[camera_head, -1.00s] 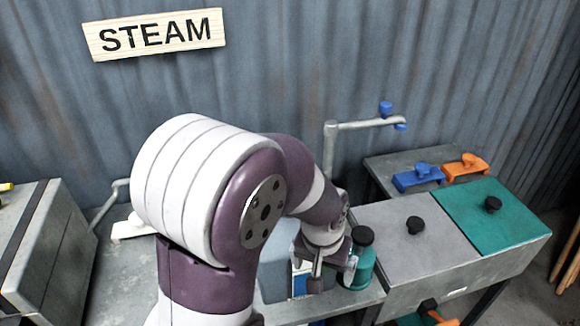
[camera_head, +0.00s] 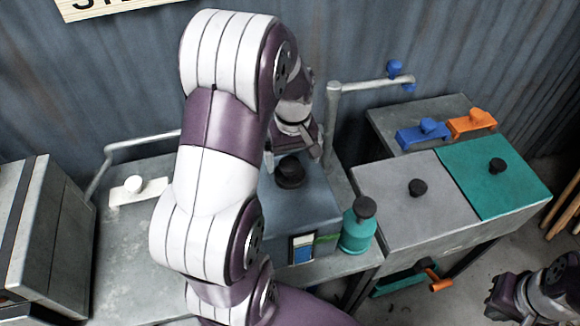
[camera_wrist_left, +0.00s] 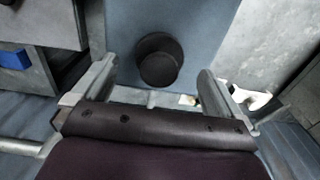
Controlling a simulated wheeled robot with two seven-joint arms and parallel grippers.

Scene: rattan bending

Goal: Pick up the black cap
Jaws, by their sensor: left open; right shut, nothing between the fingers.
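A round black cap (camera_head: 290,171) sits on top of a grey-blue box (camera_head: 318,205) in the head view. In the left wrist view the cap (camera_wrist_left: 160,60) shows between and just beyond the fingertips of my left gripper (camera_wrist_left: 156,75). The gripper is open, with space on both sides of the cap. In the head view my left gripper (camera_head: 297,146) is behind and above the cap, partly hidden by my own arm. Another black cap (camera_head: 364,207) tops a green bottle (camera_head: 358,234) beside the box. My right gripper (camera_head: 497,300) is shut and empty at the lower right.
A bench to the right has grey (camera_head: 400,205) and teal (camera_head: 510,195) lids with black knobs. Blue (camera_head: 424,132) and orange (camera_head: 472,122) clamps lie behind. A grey pipe (camera_head: 333,125) rises behind the box. A metal cabinet (camera_head: 40,235) stands left.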

